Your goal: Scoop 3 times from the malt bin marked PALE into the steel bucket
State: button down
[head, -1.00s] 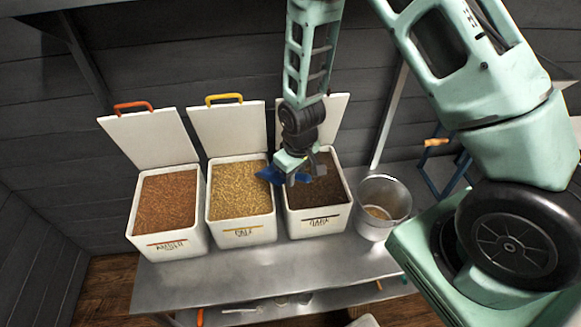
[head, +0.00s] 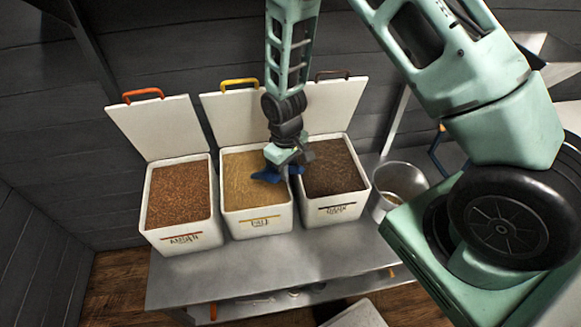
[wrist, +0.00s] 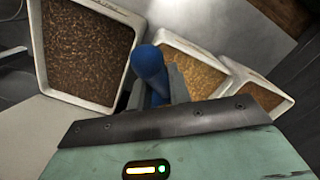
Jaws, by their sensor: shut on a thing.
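The open PALE bin (head: 256,222) is a white box of tan grain in the middle of three bins; it also shows in the wrist view (wrist: 172,40). My gripper (head: 286,158) is shut on a blue scoop (head: 268,175) and holds it over the right part of the PALE bin. The scoop's blue part shows in the wrist view (wrist: 150,66). I cannot tell whether the scoop touches the grain or holds any. The steel bucket (head: 407,174) stands right of the bins, with some grain visible low inside; my arm's base partly covers it.
The reddish-grain AMBER bin (head: 183,239) is on the left and the DARK bin (head: 333,207) on the right, close beside PALE. Their raised lids stand behind them. The steel table (head: 230,275) is clear in front. A shelf with small items lies below.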

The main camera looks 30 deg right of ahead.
jog(key=shift+w+a+f+t+b, duration=0.5)
jog(key=shift+w+a+f+b, duration=0.7)
jog(key=shift+w+f+b, duration=3.1)
jog(key=s+d+r+t+y+b, duration=0.2)
jog(key=s+t, duration=0.3)
jog(key=s, duration=0.3)
jog(key=shift+s+d+r+b, duration=0.2)
jog(key=shift+s+r+b, duration=0.1)
jog(key=shift+r+b, duration=0.4)
jog(key=shift+d, duration=0.1)
